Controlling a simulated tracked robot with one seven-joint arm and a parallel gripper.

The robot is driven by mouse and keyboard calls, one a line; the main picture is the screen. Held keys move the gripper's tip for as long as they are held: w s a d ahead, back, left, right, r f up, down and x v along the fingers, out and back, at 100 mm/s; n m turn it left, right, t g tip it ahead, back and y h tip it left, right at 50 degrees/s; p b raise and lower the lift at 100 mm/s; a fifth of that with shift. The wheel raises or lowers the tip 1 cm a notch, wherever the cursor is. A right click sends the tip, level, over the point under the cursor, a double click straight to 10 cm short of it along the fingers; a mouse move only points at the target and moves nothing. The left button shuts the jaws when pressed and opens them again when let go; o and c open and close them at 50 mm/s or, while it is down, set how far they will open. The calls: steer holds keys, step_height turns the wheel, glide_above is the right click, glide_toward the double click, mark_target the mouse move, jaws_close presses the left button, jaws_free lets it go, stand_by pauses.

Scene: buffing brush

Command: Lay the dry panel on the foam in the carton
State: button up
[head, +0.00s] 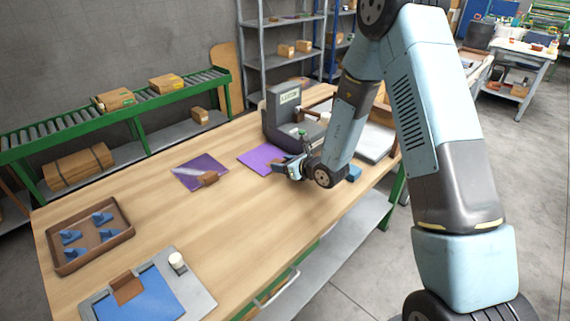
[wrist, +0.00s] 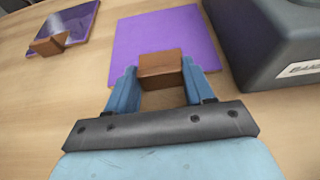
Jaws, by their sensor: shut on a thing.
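A matte, evenly purple panel (head: 258,157) lies at the grey machine's left foot; it also shows in the wrist view (wrist: 155,32). A brown block (wrist: 160,63) sits at its near edge. My gripper (head: 281,168) is shut on this block, one blue finger on each side. Whether the panel is flat on the bench or slightly raised, I cannot tell. A second purple panel (head: 198,167) with a glossy pale streak and its own brown block (head: 208,178) lies farther left. A carton-like brown box (head: 379,111) is partly hidden behind my arm; I cannot make out foam in it.
The grey machine (head: 283,112) stands close to the right of the held panel. A brown tray (head: 88,262) with several blue pieces and a grey board (head: 200,295) with a blue plate (head: 140,300) occupy the bench's near left. The wooden bench (head: 225,225) is clear in the middle.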

steer(key=o, duration=1.1)
steer(key=shift+c, duration=0.2)
steer(key=v, duration=1.2)
steer(key=shift+d, duration=0.1)
steer(key=s+r+n+g+y, duration=0.1)
steer(key=s+r+n+g, duration=0.3)
steer(key=s+r+n, duration=0.4)
steer(key=s+r+n+g+y, duration=0.1)
steer(key=s+r+n+g, duration=0.25)
steer(key=r+n, duration=0.45)
steer(key=s+d+r+n+t+h, duration=0.2)
steer(key=s+d+r+n+h, duration=0.3)
steer(key=d, duration=0.5)
steer(key=s+d+r+n+t+h, duration=0.2)
steer(key=s+d+r+n+h, duration=0.3)
steer(key=s+d+r, duration=0.3)
steer(key=shift+s+d+h, duration=0.75)
steer(key=shift+d+h, duration=0.15)
steer(key=shift+d, duration=0.35)
steer(key=shift+o, duration=0.5)
steer(key=shift+s+d+r, duration=0.1)
steer(key=shift+d+r, duration=0.2)
